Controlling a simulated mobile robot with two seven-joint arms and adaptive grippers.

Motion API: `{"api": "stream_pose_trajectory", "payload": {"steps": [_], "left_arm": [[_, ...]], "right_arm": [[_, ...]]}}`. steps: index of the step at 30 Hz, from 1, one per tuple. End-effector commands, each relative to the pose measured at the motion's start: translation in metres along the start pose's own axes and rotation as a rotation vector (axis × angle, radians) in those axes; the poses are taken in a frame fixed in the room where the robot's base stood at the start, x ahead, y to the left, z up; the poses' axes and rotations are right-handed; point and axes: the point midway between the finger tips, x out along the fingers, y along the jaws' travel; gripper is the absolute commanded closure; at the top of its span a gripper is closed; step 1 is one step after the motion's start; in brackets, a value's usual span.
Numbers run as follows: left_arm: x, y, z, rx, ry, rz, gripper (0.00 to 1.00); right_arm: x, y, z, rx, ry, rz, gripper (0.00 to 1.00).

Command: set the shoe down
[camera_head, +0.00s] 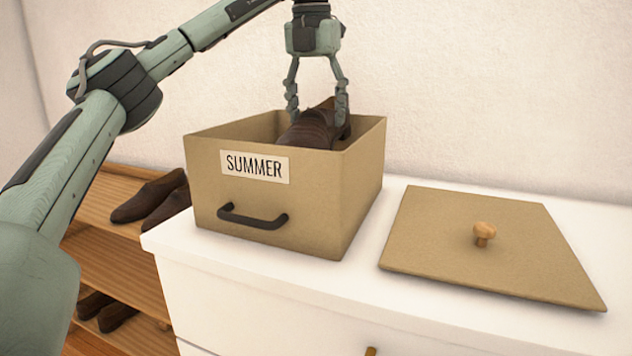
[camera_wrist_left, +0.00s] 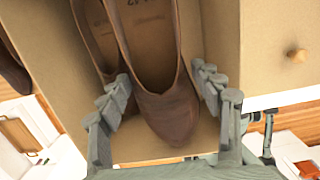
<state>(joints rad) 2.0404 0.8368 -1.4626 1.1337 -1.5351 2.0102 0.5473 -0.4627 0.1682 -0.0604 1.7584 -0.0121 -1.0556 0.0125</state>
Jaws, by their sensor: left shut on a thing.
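A dark brown shoe (camera_head: 312,128) is in my left gripper (camera_head: 317,110), with one finger on each side of it. The gripper points down from above into the open tan box (camera_head: 342,200) labelled SUMMER. The shoe's lower part is hidden behind the box's front wall, so I cannot tell whether it touches the floor. In the left wrist view the held shoe (camera_wrist_left: 168,112) lies between the fingers, beside a second brown shoe (camera_wrist_left: 98,30) inside the box.
The box stands on a white dresser (camera_head: 215,268). Its flat tan lid (camera_head: 440,245), with a wooden knob (camera_head: 484,232), lies to the right. A wooden shoe rack (camera_head: 120,260) with several brown shoes (camera_head: 150,198) is at the left. A pale wall rises behind.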

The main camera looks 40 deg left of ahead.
Motion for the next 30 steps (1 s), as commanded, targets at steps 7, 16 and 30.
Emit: {"api": "stream_pose_trajectory", "payload": {"steps": [7,16,30], "left_arm": [[0.064,0.001,-0.008,0.000,0.004,0.001,0.77],[0.087,0.001,-0.011,0.000,0.001,0.001,0.77],[0.119,0.000,-0.015,0.001,0.000,0.000,0.77]], "right_arm": [[-0.040,0.008,-0.019,0.000,0.024,0.023,0.60],[-0.048,0.009,-0.022,-0.001,0.026,0.028,0.60],[-0.052,0.010,-0.024,0.000,0.030,0.030,0.60]]}}
